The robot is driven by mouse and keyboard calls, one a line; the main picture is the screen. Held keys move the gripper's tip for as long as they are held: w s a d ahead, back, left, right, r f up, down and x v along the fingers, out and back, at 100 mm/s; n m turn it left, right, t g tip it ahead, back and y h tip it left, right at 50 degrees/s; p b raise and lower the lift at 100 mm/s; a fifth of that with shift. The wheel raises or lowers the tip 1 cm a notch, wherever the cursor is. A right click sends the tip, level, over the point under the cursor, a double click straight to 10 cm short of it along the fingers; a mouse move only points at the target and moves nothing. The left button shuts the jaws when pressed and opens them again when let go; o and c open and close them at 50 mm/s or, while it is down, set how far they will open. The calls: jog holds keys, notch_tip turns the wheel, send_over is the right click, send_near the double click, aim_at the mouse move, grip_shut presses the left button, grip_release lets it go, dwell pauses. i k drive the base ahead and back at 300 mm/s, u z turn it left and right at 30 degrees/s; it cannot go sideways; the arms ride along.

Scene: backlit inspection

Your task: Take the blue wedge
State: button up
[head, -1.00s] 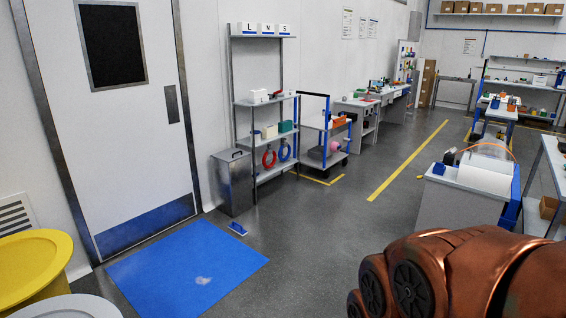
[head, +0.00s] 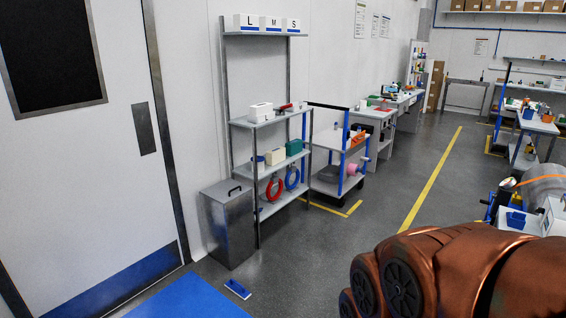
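A small blue piece (head: 237,289) lies on the grey floor in the head view, just off the right corner of the blue mat. It looks low and has a pale mark on it; it may be the blue wedge, but its exact shape is too small to tell. Another small blue item (head: 516,220) sits on the white-topped bench at the right; I cannot tell its shape. My copper-coloured arm fills the lower right. My gripper is not in view.
The blue mat (head: 190,300) lies before the white door (head: 88,165). A grey metal bin (head: 228,224) and a shelf rack (head: 262,122) stand along the wall, with a cart (head: 333,183) beyond. The floor in the middle is clear.

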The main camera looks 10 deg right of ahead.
aim_at(515, 221)
jog(key=i, duration=2.05)
jog(key=z, duration=2.7)
